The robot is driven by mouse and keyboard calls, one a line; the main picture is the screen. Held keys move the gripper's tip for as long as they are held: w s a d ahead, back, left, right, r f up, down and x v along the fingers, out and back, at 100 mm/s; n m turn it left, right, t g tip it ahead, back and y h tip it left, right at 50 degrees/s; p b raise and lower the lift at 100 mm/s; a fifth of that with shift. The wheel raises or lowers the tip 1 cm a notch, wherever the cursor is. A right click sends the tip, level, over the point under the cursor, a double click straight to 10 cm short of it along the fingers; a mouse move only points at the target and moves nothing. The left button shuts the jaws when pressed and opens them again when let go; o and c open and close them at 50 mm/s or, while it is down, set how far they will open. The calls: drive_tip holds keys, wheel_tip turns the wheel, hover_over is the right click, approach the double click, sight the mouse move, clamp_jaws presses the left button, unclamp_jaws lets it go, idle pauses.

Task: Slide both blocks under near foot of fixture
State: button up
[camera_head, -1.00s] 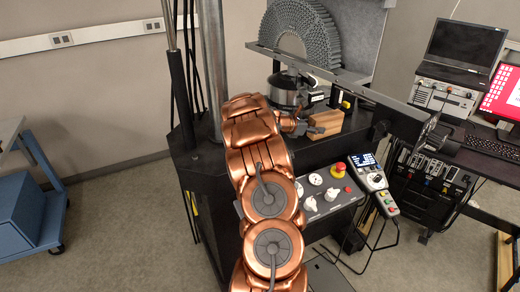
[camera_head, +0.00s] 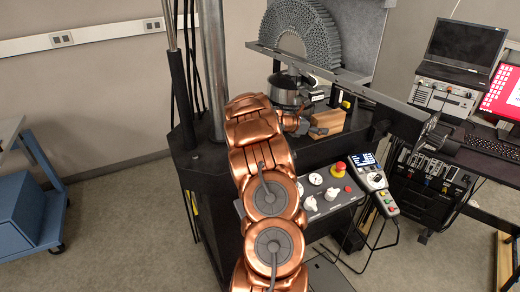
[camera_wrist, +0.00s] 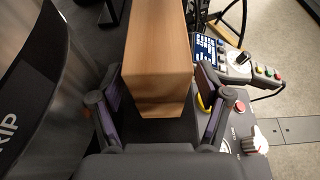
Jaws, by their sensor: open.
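A light-brown wooden block (camera_head: 328,121) lies on the dark machine bed. In the wrist view the block (camera_wrist: 160,60) stands between the fingers of my gripper (camera_wrist: 158,88), its end face toward the camera. The fingers are spread, with narrow gaps visible beside the block. In the head view my gripper (camera_head: 312,130) is at the block's near end, partly hidden by my arm. The grey, arch-shaped lattice fixture (camera_head: 305,32) stands behind. A grey beam and my wrist hide its lower parts, so I cannot make out its near foot. I cannot make out a second block.
A long grey beam (camera_head: 350,84) crosses above the bed. A control panel (camera_head: 330,197) with knobs and a red button is in front, with a pendant (camera_head: 371,178) beside it. A metal column (camera_head: 212,70) stands at the left. A laptop bench is at the right.

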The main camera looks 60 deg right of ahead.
sight(313, 125)
drive_tip(key=shift+w+r, duration=0.1)
drive_tip(key=shift+o, duration=0.9)
drive_tip(key=shift+w+a+r, duration=0.25)
drive_tip(key=shift+w+a, duration=0.05)
drive_tip(key=shift+a, duration=0.15)
drive_tip(key=shift+v, duration=1.2)
drive_tip(key=shift+p+v, duration=0.4)
drive_tip(key=shift+v, duration=1.75)
drive_tip(key=shift+a+f, duration=0.1)
drive_tip(key=shift+a, duration=0.05)
drive_tip(key=shift+v, duration=3.9)
